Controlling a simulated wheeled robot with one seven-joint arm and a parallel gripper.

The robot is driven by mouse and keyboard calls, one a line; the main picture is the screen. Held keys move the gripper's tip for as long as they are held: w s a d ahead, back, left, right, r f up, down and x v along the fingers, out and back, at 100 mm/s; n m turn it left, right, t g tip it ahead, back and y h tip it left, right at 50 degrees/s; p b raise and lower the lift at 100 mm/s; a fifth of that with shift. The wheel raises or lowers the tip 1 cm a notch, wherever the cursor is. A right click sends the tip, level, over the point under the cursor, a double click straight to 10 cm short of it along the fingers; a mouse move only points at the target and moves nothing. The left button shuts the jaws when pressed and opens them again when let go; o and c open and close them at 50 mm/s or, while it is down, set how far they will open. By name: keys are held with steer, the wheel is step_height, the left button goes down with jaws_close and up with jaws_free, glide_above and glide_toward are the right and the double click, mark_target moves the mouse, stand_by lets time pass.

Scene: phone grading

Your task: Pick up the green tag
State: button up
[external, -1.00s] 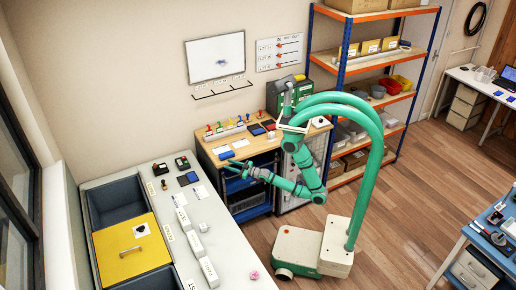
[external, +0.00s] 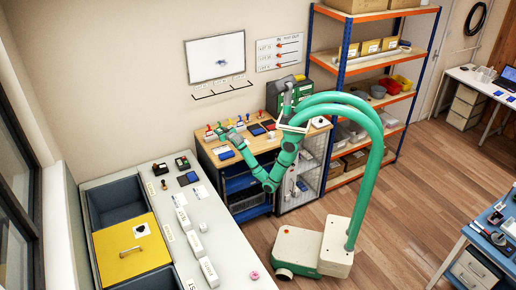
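A row of small coloured tags stands in a pale rack (external: 212,136) at the back left of the wooden bench. The green tag cannot be told apart for sure from my green gripper, which covers part of the row. My gripper (external: 223,131) is at the rack, over or just in front of its left-middle part. It is too small to tell whether its fingers are open or shut, or touching a tag.
A blue tray-like item (external: 226,154) lies on the wooden bench (external: 263,146) in front of the rack. Dark flat items (external: 257,130) lie to the right. The long grey counter (external: 222,237) stands at the left, with a yellow lid (external: 115,258) over its bins.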

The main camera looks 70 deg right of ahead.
steer(key=w+d+f+m+g, duration=0.1)
steer(key=w+d+m+g, duration=0.1)
steer(key=w+d, duration=0.4)
steer(key=shift+w+d+f+m+g, duration=0.15)
steer(key=shift+d+f+m+g, duration=0.2)
steer(key=shift+d, duration=2.55)
jaws_close()
